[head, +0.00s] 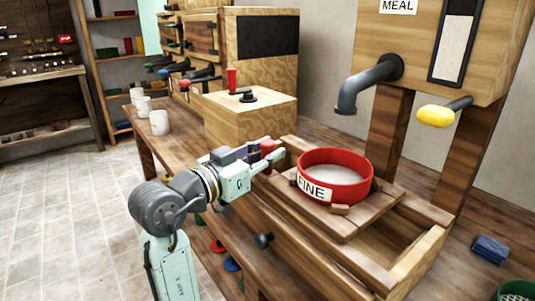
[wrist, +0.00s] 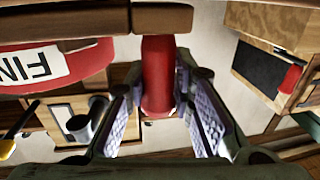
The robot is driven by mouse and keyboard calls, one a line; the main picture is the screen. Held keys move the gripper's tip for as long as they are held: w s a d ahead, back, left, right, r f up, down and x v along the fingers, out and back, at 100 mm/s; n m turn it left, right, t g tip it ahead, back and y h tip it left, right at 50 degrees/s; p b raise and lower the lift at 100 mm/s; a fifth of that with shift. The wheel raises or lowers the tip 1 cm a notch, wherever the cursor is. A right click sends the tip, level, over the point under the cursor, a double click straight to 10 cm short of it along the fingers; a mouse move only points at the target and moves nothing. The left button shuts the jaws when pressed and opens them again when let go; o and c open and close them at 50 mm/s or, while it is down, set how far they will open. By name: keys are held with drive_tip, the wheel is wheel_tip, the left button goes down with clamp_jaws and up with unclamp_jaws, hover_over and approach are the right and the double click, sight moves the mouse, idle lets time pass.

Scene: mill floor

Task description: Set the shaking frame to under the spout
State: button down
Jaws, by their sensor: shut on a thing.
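The shaking frame (head: 345,221) is a wooden board that carries a red round sieve (head: 366,172) labelled FINE, with pale mesh inside. It rests on the rails of a long wooden trough (head: 436,240). The grey spout (head: 347,99) bends down from the MEAL box; in the head view its mouth appears above the sieve, but I cannot tell the depth between them. My gripper (head: 262,163) is at the frame's left end, shut on its red handle (wrist: 158,75), which shows between the finger pads in the wrist view. The red sieve's FINE label (wrist: 35,66) is also there.
A yellow-knobbed lever (head: 436,115) juts out right of the spout. White cups (head: 159,122) are on the bench at left.

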drive_tip(key=shift+s+d+f, duration=0.1)
drive_tip(key=shift+s+d, duration=0.15)
drive_tip(key=shift+d, duration=0.05)
drive_tip(key=c, duration=1.4)
unclamp_jaws()
drive_tip(key=shift+a, duration=0.1)
drive_tip(key=shift+s+a, duration=0.15)
drive_tip(key=shift+a, duration=0.05)
drive_tip(key=v, duration=1.1)
drive_tip(key=shift+s+a, duration=0.1)
drive_tip(key=shift+s, duration=0.15)
drive_tip(key=shift+w+a+r, duration=0.1)
drive_tip(key=shift+r, duration=0.15)
